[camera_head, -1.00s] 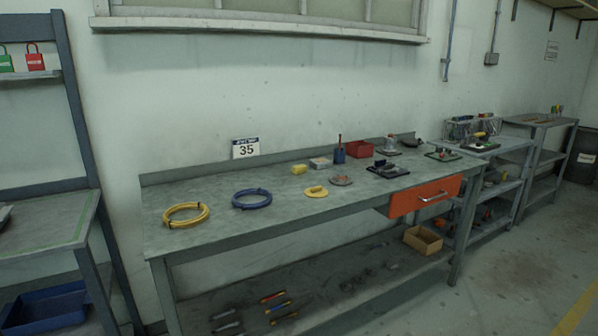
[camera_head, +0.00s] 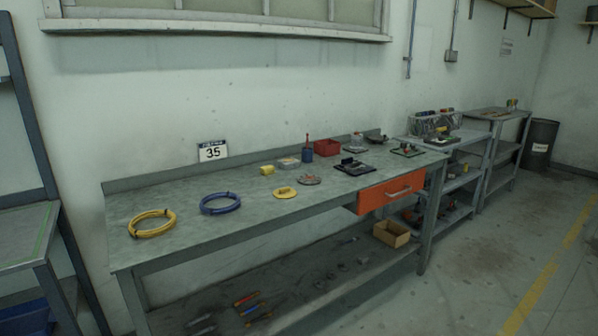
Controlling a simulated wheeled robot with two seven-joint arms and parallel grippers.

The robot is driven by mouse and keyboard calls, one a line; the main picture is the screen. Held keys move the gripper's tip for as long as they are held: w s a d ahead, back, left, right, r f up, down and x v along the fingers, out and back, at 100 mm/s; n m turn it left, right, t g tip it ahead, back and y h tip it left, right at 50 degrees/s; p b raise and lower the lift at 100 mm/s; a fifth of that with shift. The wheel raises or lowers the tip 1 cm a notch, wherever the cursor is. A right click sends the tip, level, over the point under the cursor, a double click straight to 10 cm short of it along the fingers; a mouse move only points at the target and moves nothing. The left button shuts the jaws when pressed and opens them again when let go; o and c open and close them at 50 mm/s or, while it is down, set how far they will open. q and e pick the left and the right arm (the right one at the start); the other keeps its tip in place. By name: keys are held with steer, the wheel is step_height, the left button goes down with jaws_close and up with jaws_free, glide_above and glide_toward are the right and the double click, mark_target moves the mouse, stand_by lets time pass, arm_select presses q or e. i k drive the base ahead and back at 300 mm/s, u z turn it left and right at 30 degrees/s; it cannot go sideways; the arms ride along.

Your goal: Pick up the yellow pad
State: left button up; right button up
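A flat, round yellow pad (camera_head: 285,193) with a raised part on top lies near the front edge of the long grey workbench (camera_head: 180,232). A small yellow block (camera_head: 267,170) sits behind it, toward the wall. I cannot tell for sure which of the two is the yellow pad of the task. Neither of my grippers is in view.
A blue coil (camera_head: 220,204) and a yellow coil (camera_head: 152,223) lie left of the pad. A grey disc (camera_head: 309,180) is close on its right. A red bin (camera_head: 327,147) stands farther back. An orange drawer (camera_head: 391,191) hangs under the bench. Floor is clear at right.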

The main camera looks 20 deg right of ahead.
mark_target(267, 170)
steer(key=z, duration=1.65)
steer(key=i, duration=2.85)
steer(key=u, duration=2.25)
